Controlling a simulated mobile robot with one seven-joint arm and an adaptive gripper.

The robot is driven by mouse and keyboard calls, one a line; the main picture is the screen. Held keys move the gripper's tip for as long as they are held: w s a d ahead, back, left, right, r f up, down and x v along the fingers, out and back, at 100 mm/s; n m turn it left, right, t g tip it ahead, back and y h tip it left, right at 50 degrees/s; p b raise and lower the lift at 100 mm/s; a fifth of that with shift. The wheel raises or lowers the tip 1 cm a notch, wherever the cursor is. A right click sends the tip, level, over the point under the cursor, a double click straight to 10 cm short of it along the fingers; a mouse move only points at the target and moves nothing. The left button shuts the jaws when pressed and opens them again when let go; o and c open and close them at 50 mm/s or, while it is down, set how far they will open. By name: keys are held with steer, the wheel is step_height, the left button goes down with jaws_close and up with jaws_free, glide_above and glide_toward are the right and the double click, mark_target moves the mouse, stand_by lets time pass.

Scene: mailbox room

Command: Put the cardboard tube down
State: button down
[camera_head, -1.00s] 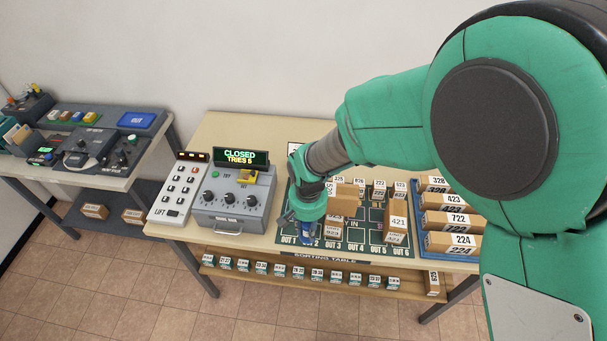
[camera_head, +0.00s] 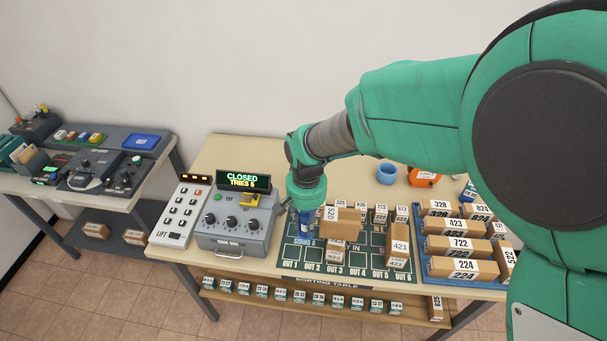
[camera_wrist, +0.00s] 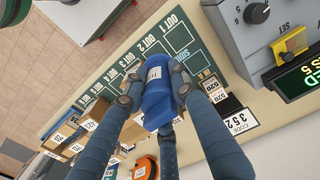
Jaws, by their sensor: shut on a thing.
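My gripper (camera_head: 304,222) is shut on a blue cylinder with a white label (camera_wrist: 156,92), which I take to be the tube; no bare cardboard shows on it. In the wrist view my gripper's fingers (camera_wrist: 154,97) press on it from both sides, and a third finger is behind it. In the head view the blue cylinder (camera_head: 305,223) hangs below the gripper, over the left part of the dark green sorting mat (camera_head: 296,254). I cannot tell whether its lower end touches the mat.
Boxes stand right of the gripper, including a large box (camera_head: 340,229) and box 421 (camera_head: 398,240). A dial console (camera_head: 236,226) is to the left. A blue tray (camera_head: 424,279) holds boxes at right. A blue round object (camera_head: 386,173) and an orange one (camera_head: 424,177) lie behind.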

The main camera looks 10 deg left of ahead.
steer(key=w+a+r+p, duration=0.1)
steer(key=w+a+p, duration=0.25)
steer(key=w, duration=1.15)
steer(key=w+a+r+p, duration=0.1)
steer(key=w+a+p, duration=0.25)
steer(key=w, duration=1.25)
steer(key=w+f+p, duration=0.3)
steer(key=w+f, duration=0.5)
steer(key=w, duration=0.1)
steer(key=shift+d+f+m, duration=0.2)
steer(key=shift+d+m, duration=0.1)
steer(key=shift+d, duration=0.05)
steer(key=shift+f, duration=2.9)
steer(key=shift+f, duration=0.1)
steer(key=shift+f+p, duration=0.45)
steer(key=shift+f, duration=1.55)
steer(key=shift+f, duration=0.15)
